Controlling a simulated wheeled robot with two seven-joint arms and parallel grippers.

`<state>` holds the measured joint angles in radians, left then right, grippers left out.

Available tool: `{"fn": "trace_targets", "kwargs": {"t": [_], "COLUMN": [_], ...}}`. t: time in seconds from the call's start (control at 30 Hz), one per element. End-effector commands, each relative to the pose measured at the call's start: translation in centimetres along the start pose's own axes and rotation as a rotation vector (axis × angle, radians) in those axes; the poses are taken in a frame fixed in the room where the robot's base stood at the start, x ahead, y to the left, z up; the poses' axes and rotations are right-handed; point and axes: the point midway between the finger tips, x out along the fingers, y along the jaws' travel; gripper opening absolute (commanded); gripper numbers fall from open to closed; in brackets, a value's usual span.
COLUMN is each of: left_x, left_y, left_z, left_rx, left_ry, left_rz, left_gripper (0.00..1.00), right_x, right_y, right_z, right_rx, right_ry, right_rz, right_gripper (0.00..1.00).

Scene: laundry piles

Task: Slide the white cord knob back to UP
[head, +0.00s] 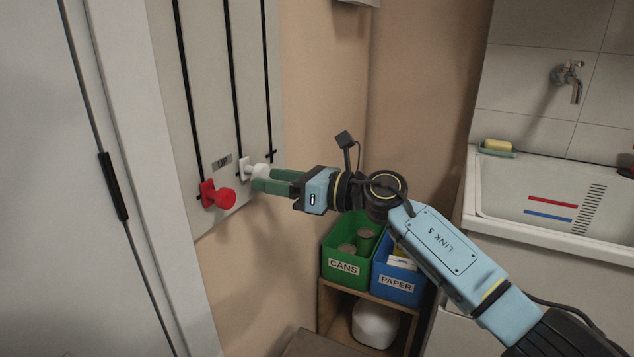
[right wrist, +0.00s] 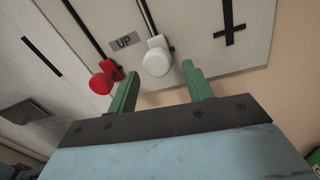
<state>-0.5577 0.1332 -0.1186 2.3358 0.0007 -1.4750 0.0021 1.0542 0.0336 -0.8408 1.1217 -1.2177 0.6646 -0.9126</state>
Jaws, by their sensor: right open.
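The white cord knob (head: 262,170) sits at the lower end of the middle black slot on the pale wall board, beside the UP label (head: 222,161). My right gripper (head: 262,180) is open, with its green fingers pointing at the board close to this knob. In the right wrist view the white knob (right wrist: 156,63) shows between and beyond the two fingertips (right wrist: 160,74), and I see no grip on it. I cannot tell whether a finger touches it. My left gripper is in neither view.
A red knob (head: 225,198) is close left of the white one; one finger is near it in the right wrist view. Below right stand a green CANS bin (head: 342,267) and a blue PAPER bin (head: 396,284). A sink (head: 560,233) is at the right.

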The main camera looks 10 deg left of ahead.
Motion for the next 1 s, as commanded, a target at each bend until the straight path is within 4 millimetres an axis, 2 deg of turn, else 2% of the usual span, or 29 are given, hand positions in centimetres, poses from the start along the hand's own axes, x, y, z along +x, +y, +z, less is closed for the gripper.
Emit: {"fn": "trace_targets", "kwargs": {"t": [0.03, 0.2, 0.4, 0.6, 1.0], "left_x": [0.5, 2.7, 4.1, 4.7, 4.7], "left_y": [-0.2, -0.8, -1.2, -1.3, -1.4], "left_z": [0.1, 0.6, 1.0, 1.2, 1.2], "left_rx": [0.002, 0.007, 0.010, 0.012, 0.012], "left_ry": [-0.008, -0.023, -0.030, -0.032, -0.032], "left_rz": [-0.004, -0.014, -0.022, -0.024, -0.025], "left_gripper": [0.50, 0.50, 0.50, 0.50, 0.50], "right_x": [-1.4, -5.3, -8.7, -10.1, -10.2], "right_y": [-0.1, -0.1, -0.1, 0.0, 0.0], "right_z": [0.1, 0.1, 0.0, 0.0, -0.1], "right_rx": [0.000, 0.000, 0.001, 0.000, 0.039], "right_ry": [0.001, 0.002, 0.001, 0.000, -0.032], "right_rz": [-0.004, -0.004, -0.002, -0.001, -0.010], "right_gripper": [0.51, 0.51, 0.51, 0.51, 0.51]}}
